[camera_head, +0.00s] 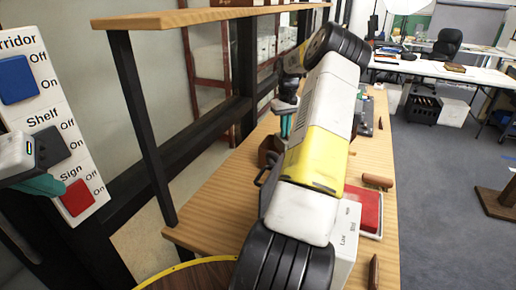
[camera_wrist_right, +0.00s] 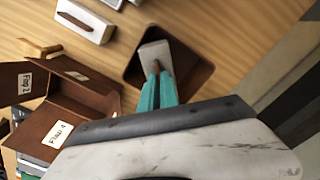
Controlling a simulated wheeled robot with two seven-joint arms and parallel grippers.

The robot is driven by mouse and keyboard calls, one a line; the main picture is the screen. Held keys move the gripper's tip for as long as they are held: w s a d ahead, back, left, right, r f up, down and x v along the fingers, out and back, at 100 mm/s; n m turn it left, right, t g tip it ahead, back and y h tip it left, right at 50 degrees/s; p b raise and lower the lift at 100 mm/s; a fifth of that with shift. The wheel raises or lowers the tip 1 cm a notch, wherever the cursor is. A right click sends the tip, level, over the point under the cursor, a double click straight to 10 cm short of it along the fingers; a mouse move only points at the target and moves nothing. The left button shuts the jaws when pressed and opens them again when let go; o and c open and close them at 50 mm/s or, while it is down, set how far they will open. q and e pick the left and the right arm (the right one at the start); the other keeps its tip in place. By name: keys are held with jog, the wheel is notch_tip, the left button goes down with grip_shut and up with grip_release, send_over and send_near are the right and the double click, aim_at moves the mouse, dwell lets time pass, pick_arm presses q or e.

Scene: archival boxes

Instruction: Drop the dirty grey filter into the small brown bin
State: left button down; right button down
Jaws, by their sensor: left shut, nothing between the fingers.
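The grey filter (camera_wrist_right: 152,50), a pale block with a brown handle, shows in the right wrist view. It is over or inside the mouth of the small brown bin (camera_wrist_right: 197,72); I cannot tell how deep. My right gripper (camera_wrist_right: 159,76) has its teal fingertips closed on the filter's handle. In the head view my right gripper (camera_head: 285,126) is above the wooden bench, its tips partly hidden behind my arm. My left gripper (camera_head: 45,186) is shut and empty at the far left, in front of the switch panel, close to the red Sign switch (camera_head: 77,197).
An open brown box with labelled flaps (camera_wrist_right: 85,95) stands left of the bin in the right wrist view. Another pale block with a brown handle (camera_wrist_right: 88,22) lies beyond it. In the head view a red-topped box (camera_head: 366,209) is right of my arm. A shelf post (camera_head: 142,125) stands left of the bench.

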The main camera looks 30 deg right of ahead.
jog(key=c, duration=1.5)
grip_release()
jog(key=shift+c, duration=0.2)
notch_tip(320, 180, up, 8)
jog(key=shift+f, duration=0.1)
